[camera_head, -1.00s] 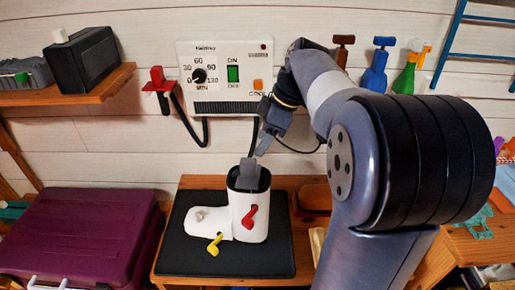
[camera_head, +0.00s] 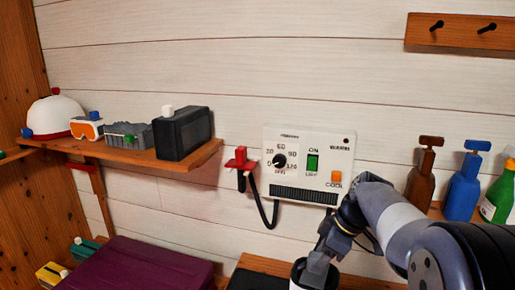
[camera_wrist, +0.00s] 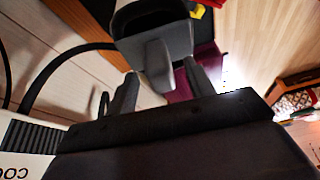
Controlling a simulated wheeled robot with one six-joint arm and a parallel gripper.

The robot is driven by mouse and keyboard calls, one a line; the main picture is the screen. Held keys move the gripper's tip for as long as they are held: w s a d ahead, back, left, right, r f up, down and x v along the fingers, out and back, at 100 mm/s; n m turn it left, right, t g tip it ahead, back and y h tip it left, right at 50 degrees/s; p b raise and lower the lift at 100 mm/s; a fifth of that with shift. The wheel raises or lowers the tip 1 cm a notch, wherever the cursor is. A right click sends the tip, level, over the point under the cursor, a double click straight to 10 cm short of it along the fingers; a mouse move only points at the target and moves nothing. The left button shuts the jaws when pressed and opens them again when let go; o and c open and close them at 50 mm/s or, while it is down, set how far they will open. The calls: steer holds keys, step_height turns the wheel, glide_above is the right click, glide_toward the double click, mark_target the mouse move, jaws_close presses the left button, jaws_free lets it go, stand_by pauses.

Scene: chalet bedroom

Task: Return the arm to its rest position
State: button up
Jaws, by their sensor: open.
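My gripper (camera_head: 320,264) points down at the lower edge of the head view, below the wall panel. In the wrist view its two dark fingers (camera_wrist: 162,88) are apart, with a grey tab (camera_wrist: 158,65) showing between and beyond them. I cannot tell whether they touch it. The tab stands at the dark opening of the boot (camera_wrist: 155,22). My arm bends in from the lower right.
A wall panel (camera_head: 310,165) has a dial, a green switch and an orange button. A black hose (camera_head: 263,208) hangs left of it. A shelf (camera_head: 140,157) holds a helmet, goggles and boxes. Bottles (camera_head: 463,187) stand at right. A purple case (camera_head: 140,266) lies lower left.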

steer(key=x, duration=0.3)
steer(key=shift+r+p, duration=0.45)
steer(key=shift+r, duration=0.45)
steer(key=shift+d+f, duration=0.1)
